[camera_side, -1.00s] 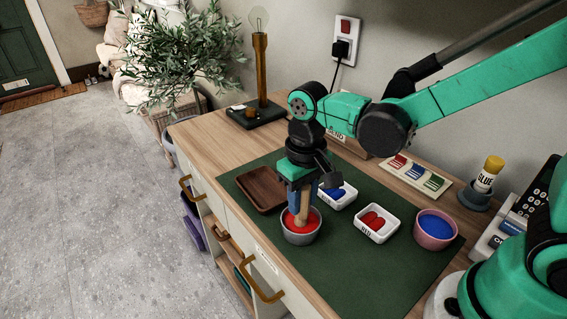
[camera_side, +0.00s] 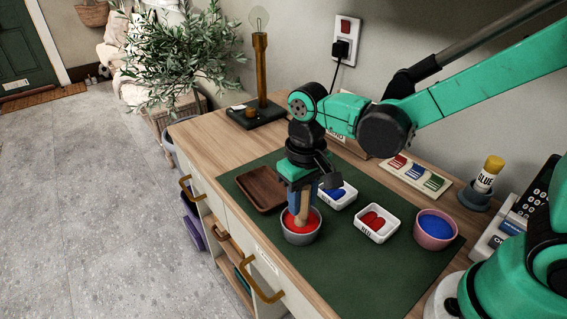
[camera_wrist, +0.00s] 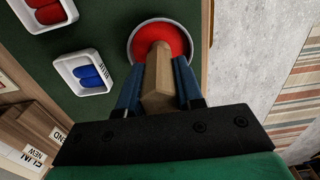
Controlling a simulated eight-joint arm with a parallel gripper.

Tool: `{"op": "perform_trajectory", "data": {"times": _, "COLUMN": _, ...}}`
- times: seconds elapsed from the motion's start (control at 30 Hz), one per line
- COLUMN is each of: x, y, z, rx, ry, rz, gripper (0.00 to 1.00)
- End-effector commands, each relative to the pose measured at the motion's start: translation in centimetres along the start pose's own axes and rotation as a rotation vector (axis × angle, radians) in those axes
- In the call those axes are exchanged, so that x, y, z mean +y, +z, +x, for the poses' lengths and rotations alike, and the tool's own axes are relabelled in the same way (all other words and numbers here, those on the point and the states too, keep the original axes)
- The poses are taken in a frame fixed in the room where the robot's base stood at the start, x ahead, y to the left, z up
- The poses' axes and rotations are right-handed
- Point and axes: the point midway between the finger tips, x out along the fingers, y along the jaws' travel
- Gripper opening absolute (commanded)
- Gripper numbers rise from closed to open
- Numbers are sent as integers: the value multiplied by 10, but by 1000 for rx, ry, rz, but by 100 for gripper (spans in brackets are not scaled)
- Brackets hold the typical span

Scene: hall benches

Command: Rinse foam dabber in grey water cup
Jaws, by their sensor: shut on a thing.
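The grey cup (camera_side: 301,237) stands on the green mat near the front edge of the bench, with red liquid in it. My gripper (camera_side: 300,208) is above the cup, pointing down, shut on the wooden handle of the dabber (camera_side: 303,213). The dabber's lower end is down in the cup; its foam tip is hidden or cannot be told from the red. In the wrist view, the dabber's handle (camera_wrist: 157,88) lies between the blue fingers and reaches into the red inside the grey cup (camera_wrist: 133,47).
A brown wooden tray (camera_side: 262,190) lies left of the cup. White dishes hold blue pieces (camera_side: 343,203) and red pieces (camera_side: 376,236). A pink cup of blue liquid (camera_side: 434,243) stands at the right. A glue bottle (camera_side: 487,176) and a lamp (camera_side: 260,75) stand off the mat.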

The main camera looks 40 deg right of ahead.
Motion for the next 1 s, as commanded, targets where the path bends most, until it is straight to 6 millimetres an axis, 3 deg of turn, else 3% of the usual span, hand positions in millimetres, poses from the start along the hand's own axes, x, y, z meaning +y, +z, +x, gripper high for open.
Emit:
{"op": "perform_trajectory", "data": {"times": 0.7, "x": 0, "y": 0, "z": -59, "rx": 0, "ry": 0, "rz": 0, "gripper": 0}}
{"op": "perform_trajectory", "data": {"times": 1.0, "x": 0, "y": 0, "z": -70, "rx": 0, "ry": 0, "rz": 0, "gripper": 0}}
